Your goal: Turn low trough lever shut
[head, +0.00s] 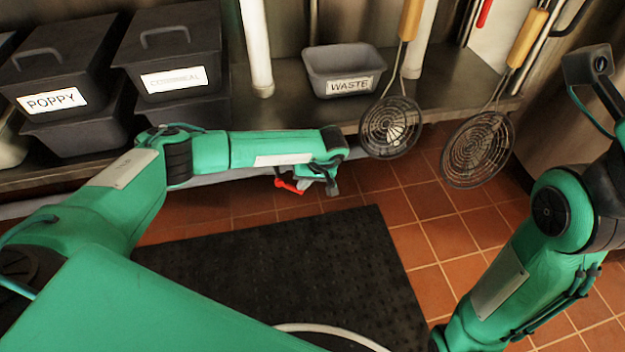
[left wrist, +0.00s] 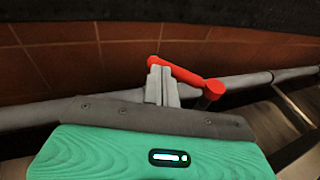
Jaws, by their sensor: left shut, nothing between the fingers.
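The red lever (head: 289,186) sits low, under the front edge of the steel shelf, beside the grey pipe (head: 235,175). In the left wrist view the lever (left wrist: 183,75) slants from upper left down to a round red pivot (left wrist: 212,90) in front of the grey pipe (left wrist: 258,81). My left gripper (head: 330,186) reaches low, next to the lever. In the left wrist view its fingers (left wrist: 160,72) are closed together with nothing between them. Their tips overlap the lever's upper left end; I cannot tell whether they touch it. My right gripper is out of view.
A waste tub (head: 343,72) and dark bins labelled poppy (head: 55,70) and cornmeal (head: 172,50) stand on the shelf. Two wire skimmers (head: 391,127) (head: 477,150) hang at the right. A black mat (head: 290,260) covers the tiled floor below.

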